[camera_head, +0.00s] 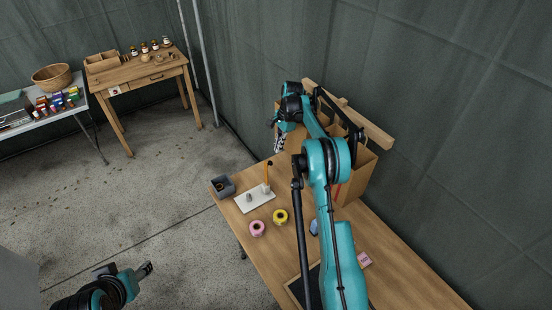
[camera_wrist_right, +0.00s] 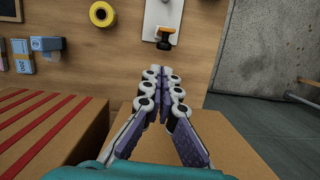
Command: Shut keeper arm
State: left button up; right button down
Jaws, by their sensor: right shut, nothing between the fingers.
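My right gripper (camera_head: 279,143) points down near the left side of the cardboard boxes at the back of the table. In the right wrist view its fingers (camera_wrist_right: 164,72) are together and empty, above a plain cardboard box (camera_wrist_right: 225,150). A box with red stripes (camera_wrist_right: 45,125) stands to the left. A wooden rail (camera_head: 372,130) stands behind the boxes. A black bar (camera_head: 336,110) shows in front of it, and I cannot tell whether this is the keeper arm. My right arm hides part of this area. My left gripper (camera_head: 145,270) is over the floor at lower left, its jaw opening unclear.
A wall is close behind. Another table (camera_head: 140,80) stands far left, with open floor between.

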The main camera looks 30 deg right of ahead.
pick_arm(q)
jog(key=shift+w+f, duration=0.1)
jog(key=shift+f, duration=0.15)
pick_arm(e)
jog(key=x, duration=0.5)
jog(key=shift+w+f, duration=0.1)
jog(key=shift+f, duration=0.3)
